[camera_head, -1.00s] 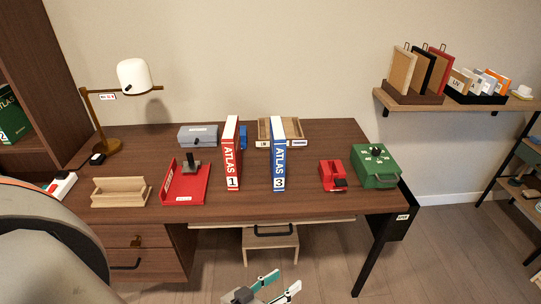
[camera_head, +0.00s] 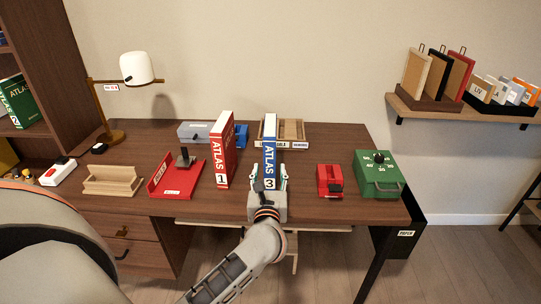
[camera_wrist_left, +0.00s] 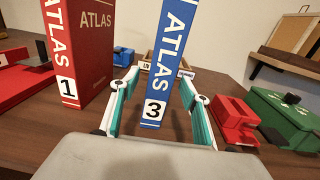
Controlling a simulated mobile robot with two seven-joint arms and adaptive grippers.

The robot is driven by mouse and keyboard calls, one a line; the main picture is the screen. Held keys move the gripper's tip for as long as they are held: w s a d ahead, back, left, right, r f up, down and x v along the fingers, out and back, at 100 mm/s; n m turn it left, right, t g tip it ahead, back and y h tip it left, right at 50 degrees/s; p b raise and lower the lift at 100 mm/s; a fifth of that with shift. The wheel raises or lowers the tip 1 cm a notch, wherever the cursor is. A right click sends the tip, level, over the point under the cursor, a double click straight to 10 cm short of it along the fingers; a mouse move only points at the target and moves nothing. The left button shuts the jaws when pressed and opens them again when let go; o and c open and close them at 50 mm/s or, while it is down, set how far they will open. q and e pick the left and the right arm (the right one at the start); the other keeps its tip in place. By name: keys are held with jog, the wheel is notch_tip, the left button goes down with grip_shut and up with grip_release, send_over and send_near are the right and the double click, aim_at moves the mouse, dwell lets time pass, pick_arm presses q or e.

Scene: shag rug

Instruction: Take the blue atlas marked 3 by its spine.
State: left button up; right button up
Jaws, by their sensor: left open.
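The blue atlas marked 3 (camera_head: 270,158) stands upright on the desk, its spine facing me. It also shows in the left wrist view (camera_wrist_left: 170,62). My left gripper (camera_head: 269,172) is open, with one finger on each side of the atlas's lower spine. In the left wrist view the fingers (camera_wrist_left: 158,98) stand apart, with gaps between them and the book. The red atlas marked 1 (camera_head: 222,150) stands upright to the left and also shows in the left wrist view (camera_wrist_left: 90,50). My right gripper is not in view.
On the desk (camera_head: 320,205) are a red hole punch-like object (camera_head: 329,180) and a green box (camera_head: 379,175) to the right. A red tray (camera_head: 177,180) lies left, and a wooden tray (camera_head: 292,130) stands behind the blue atlas. The desk's front strip is partly clear.

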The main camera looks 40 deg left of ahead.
pick_arm(q)
jog(key=x, duration=0.6)
jog(key=shift+w+a+r, duration=0.1)
jog(key=shift+w+r, duration=0.15)
grip_shut()
jog(key=shift+r, duration=0.15)
